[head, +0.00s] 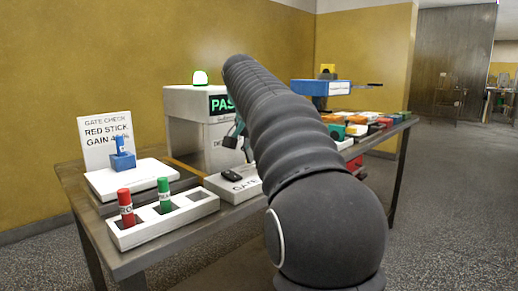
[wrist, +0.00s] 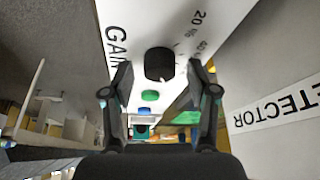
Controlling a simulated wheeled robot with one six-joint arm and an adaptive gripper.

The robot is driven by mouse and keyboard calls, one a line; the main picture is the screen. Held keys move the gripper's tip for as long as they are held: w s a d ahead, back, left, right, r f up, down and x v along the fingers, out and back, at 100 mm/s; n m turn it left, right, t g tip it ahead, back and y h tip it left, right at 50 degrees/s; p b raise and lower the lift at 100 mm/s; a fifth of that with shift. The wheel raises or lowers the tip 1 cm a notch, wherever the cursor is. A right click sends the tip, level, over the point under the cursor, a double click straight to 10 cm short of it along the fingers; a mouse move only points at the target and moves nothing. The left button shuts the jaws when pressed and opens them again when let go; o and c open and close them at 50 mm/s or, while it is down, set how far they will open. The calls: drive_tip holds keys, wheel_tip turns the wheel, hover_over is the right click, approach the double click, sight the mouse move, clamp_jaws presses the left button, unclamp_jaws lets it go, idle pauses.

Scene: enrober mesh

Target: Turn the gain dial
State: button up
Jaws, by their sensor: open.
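The gain dial (wrist: 159,64) is a round black knob on a white panel (wrist: 130,20) printed "GAIN", with numbers such as 20 beside it, in the wrist view. My gripper (wrist: 160,68) is open, with one finger on each side of the dial. The fingers look apart from it, but I cannot tell the remaining depth. Part of my gripper (head: 236,135) shows beside the arm, in front of the white detector housing (head: 188,120).
Green (wrist: 150,95) and blue (wrist: 145,111) buttons lie below the dial. A sign (head: 106,140) reads "RED STICK" and "GAIN", its number partly covered. A red stick (head: 126,208) and green stick (head: 164,195) stand in a white rack (head: 190,211). A screen (head: 220,104) shows "PAS".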

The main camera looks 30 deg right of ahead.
drive_tip(key=v, duration=1.2)
drive_tip(key=shift+f, duration=0.15)
